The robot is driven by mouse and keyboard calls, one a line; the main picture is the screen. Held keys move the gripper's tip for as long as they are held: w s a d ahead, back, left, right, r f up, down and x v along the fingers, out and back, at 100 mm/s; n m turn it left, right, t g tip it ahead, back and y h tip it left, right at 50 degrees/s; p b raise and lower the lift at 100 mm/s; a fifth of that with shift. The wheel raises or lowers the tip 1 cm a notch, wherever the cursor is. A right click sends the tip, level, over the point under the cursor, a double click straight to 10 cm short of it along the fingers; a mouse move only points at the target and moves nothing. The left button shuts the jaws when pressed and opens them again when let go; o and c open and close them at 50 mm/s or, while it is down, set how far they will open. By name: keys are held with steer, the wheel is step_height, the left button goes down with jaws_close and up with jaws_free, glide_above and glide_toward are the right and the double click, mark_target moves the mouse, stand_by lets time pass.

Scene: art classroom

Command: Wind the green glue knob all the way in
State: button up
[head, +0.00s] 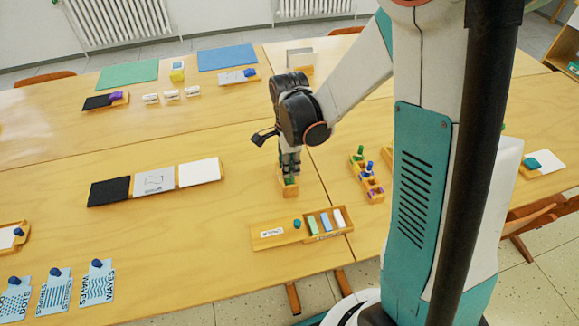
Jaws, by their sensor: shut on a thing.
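My gripper (289,172) points down at the middle of the near table, over a small wooden holder (286,193). A bit of green (291,182) shows at the fingertips, at the top of this holder. I take it to be the green glue knob. My gripper is shut on it, though the fingers hide most of it. How far the knob is wound in cannot be told from this view.
In front lies a wooden tray (268,233) with a teal knob and coloured blocks. Black, drawn and white panels (200,172) lie left. Table between is clear.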

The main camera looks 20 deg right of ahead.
steer(key=n, duration=0.6)
steer(key=shift+b, duration=0.4)
steer(key=n, duration=0.5)
steer(key=o, duration=1.5)
steer(key=shift+o, duration=0.2)
steer(key=m+b, duration=0.1)
steer(key=m, duration=0.4)
steer(key=shift+m, duration=0.4)
steer(key=m, duration=0.5)
steer(key=shift+m, duration=0.4)
steer(key=shift+s+d, duration=0.15)
steer(key=shift+d, duration=1.35)
